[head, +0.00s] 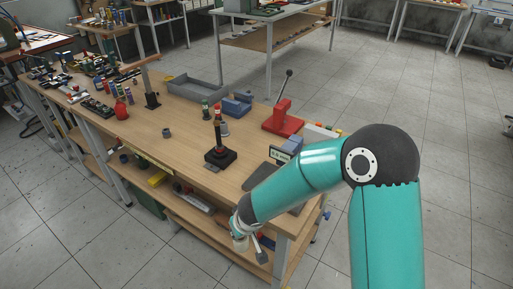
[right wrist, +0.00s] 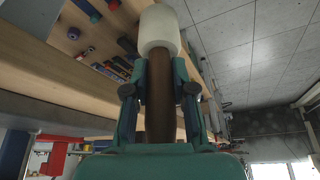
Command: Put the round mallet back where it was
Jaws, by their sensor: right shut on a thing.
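The round mallet has a pale cylindrical head (right wrist: 160,30) and a brown handle (right wrist: 157,105), both clear in the right wrist view. My right gripper (right wrist: 162,88) is shut on the handle, one finger on each side, with the head just beyond the fingertips. In the head view my right arm reaches down to the front edge of the wooden workbench (head: 185,115), close to the lower shelf. The gripper there is small and partly hidden by the arm, so the mallet is hard to make out. My left gripper is not in view.
On the bench stand a black-based fixture (head: 219,156), a red lever press (head: 283,118), a blue vise (head: 237,104) and a grey tray (head: 194,91). The lower shelf (head: 205,212) holds several items. Tiled floor in front is clear.

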